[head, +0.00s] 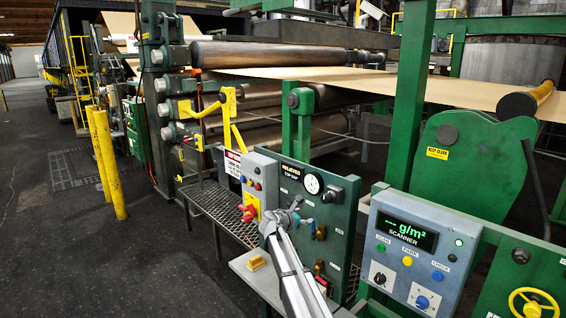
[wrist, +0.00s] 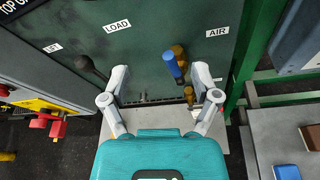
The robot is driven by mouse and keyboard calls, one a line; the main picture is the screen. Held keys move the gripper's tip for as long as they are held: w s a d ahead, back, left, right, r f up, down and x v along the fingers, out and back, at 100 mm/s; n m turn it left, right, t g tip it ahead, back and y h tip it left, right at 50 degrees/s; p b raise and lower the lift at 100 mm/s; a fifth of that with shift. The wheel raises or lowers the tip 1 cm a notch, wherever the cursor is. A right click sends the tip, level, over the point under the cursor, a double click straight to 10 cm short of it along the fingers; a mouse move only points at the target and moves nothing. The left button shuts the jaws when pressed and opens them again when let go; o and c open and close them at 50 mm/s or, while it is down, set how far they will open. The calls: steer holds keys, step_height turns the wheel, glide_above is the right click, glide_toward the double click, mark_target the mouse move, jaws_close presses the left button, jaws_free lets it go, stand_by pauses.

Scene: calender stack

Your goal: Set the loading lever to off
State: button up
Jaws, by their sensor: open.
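The dark green panel (wrist: 150,45) carries labels reading LOAD and AIR; it also shows in the head view (head: 345,225). A black-knobbed lever (wrist: 90,66) lies below and left of the LOAD label, just left of my gripper's left finger; I take it for the loading lever. A blue-handled brass valve (wrist: 173,66) is below and left of the AIR label, between my fingers in the picture. My gripper (wrist: 160,78) is open and empty, its fingers spread in front of the panel. In the head view, my gripper (head: 285,217) hides part of the panel. Lever position markings are not readable.
A grey cabinet (head: 262,170) with a red handle (head: 247,212) stands left of the panel. The scanner box (head: 410,250) is at right. A grey shelf (head: 250,272) lies below the panel. Rollers (head: 270,55) stand behind. Floor at left is open beyond yellow posts (head: 108,160).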

steer(key=s+d+f+m+g+y+b, duration=0.25)
steer(key=s+d+f+m, duration=0.35)
steer(key=s, duration=0.4)
steer(key=s+d+f+m+g+y+b, duration=0.1)
steer(key=s+d+f+m+g+b, duration=0.1)
steer(key=s+d+f+m+g, duration=0.65)
steer(key=s+a+f+m+y+b, duration=0.1)
steer(key=s+f+m+y, duration=0.1)
steer(key=s, duration=0.6)
steer(key=s+a+f+m+y+b, duration=0.1)
steer(key=s+a+f+m+y, duration=0.1)
steer(key=s, duration=0.7)
steer(key=s+a+f+m+y+b, duration=0.2)
steer(key=s+f+m, duration=0.1)
steer(key=s+m, duration=0.3)
steer(key=shift+s+f, duration=0.4)
steer(key=shift+s, duration=0.85)
